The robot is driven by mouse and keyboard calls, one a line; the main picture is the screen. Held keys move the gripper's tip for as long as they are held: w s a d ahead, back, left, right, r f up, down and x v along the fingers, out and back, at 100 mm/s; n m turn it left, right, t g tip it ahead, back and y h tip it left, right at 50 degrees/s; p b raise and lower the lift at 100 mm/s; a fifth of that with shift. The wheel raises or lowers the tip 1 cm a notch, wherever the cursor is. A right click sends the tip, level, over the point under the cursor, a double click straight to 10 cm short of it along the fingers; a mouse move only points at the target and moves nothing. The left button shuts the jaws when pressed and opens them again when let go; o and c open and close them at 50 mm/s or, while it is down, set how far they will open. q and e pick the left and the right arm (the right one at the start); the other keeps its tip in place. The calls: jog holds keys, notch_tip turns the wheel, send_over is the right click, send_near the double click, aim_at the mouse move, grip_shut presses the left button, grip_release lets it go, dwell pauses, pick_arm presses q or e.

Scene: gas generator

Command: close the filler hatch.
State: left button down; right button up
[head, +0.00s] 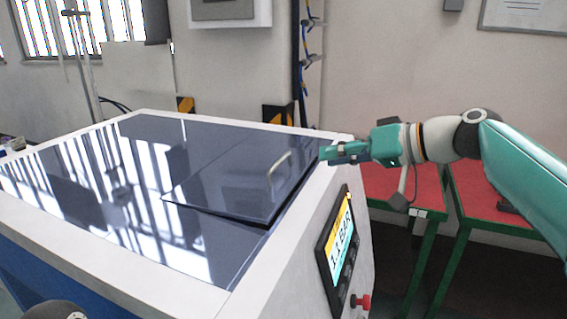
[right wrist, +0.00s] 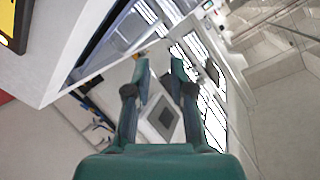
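The filler hatch (head: 235,180) is a dark glossy panel with a pale bar handle (head: 279,170), on the top of the generator (head: 190,302). Its front edge shows a dark line under it and it looks slightly tilted; I cannot tell whether it rests fully flat. My right gripper (head: 325,154) is just right of the hatch, beside the generator's right rim, apart from the handle. In the right wrist view its two fingers (right wrist: 160,68) are apart with nothing between them.
A control screen (head: 340,243) and a red knob (head: 361,301) are on the generator's right side. Red-topped tables (head: 475,191) with green legs stand behind my right arm. The generator's dark top left of the hatch is clear.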

aim_at(282, 161)
jog(key=w+a+f+m+t, duration=0.1)
jog(key=w+a+f+m, duration=0.1)
jog(key=w+a+m, duration=0.1)
jog(key=w+a+f+m+t+p, duration=0.1)
jog(key=w+a+f+m, duration=0.1)
jog(key=w+a+m, duration=0.1)
jog(key=w+a+f+m+t+h, duration=0.1)
jog(key=w+a+f+m, duration=0.1)
jog(key=w+a+m, duration=0.2)
jog(key=shift+w+f+m, duration=0.4)
jog(key=shift+w+m, duration=0.35)
jog(key=shift+m, duration=0.25)
grip_shut()
